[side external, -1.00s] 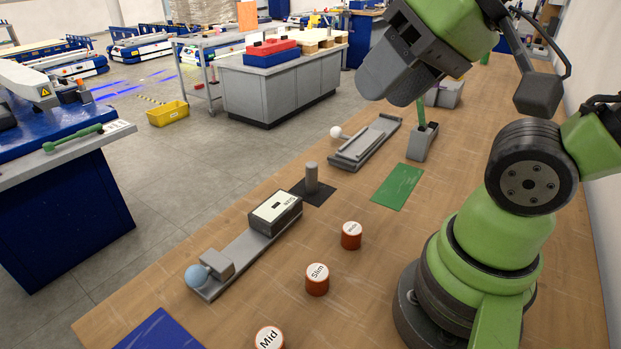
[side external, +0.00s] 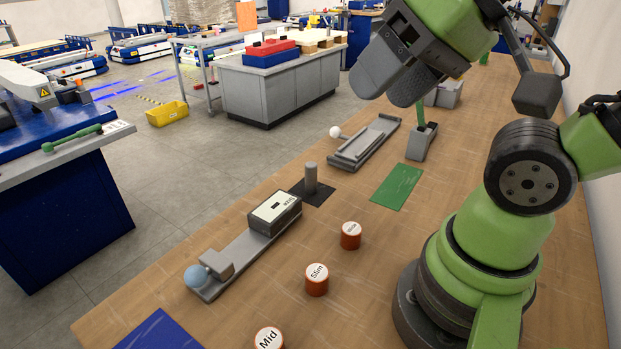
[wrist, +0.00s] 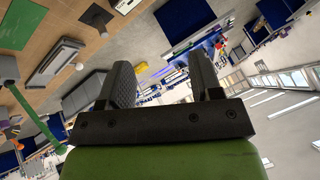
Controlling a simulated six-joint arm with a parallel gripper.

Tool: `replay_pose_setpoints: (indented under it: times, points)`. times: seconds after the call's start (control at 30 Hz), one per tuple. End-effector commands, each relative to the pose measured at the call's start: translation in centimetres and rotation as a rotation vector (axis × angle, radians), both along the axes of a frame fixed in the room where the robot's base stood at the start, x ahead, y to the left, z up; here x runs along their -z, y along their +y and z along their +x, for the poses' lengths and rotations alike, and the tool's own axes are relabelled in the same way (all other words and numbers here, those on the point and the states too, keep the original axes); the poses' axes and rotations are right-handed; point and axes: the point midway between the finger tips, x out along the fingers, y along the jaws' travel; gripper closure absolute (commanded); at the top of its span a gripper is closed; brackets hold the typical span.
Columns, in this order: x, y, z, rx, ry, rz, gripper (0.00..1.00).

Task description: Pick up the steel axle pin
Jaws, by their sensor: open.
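The steel axle pin (side external: 311,178) is a short grey cylinder standing upright on a black square (side external: 322,198) on the wooden bench. My gripper (side external: 393,88) is high above the bench, to the upper right of the pin in the side view, well apart from it. Its two fingers are spread and hold nothing. In the wrist view my gripper (wrist: 163,75) shows an empty gap between the fingers. There the black square (wrist: 97,17) is at the upper left, with the pin small beside it.
A grey fixture with a labelled box (side external: 274,212) and blue knob (side external: 197,276) lies in front of the pin. A grey slide fixture (side external: 364,145), a green-handled block (side external: 422,143) and a green mat (side external: 397,187) lie behind.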

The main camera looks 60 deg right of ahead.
Motion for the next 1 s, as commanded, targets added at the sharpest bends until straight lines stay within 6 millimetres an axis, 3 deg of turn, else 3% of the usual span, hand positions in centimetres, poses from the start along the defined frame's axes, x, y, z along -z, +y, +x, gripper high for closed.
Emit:
replay_pose_setpoints:
  times: [0.17, 0.27, 0.43, 0.57, 0.77, 1.0]
  points:
    - [-0.1, -0.1, 0.2, 0.001, 0.005, -0.004, 0.41]
    - [-0.3, -0.4, 1.4, 0.000, 0.031, -0.021, 0.41]
    - [-0.5, -2.2, 5.7, -0.004, 0.125, -0.085, 0.41]
    - [0.5, -4.3, 9.8, -0.017, 0.211, -0.136, 0.41]
    - [4.4, -8.2, 15.5, -0.049, 0.348, -0.190, 0.41]
    - [12.2, -13.6, 19.8, -0.102, 0.508, -0.221, 0.41]
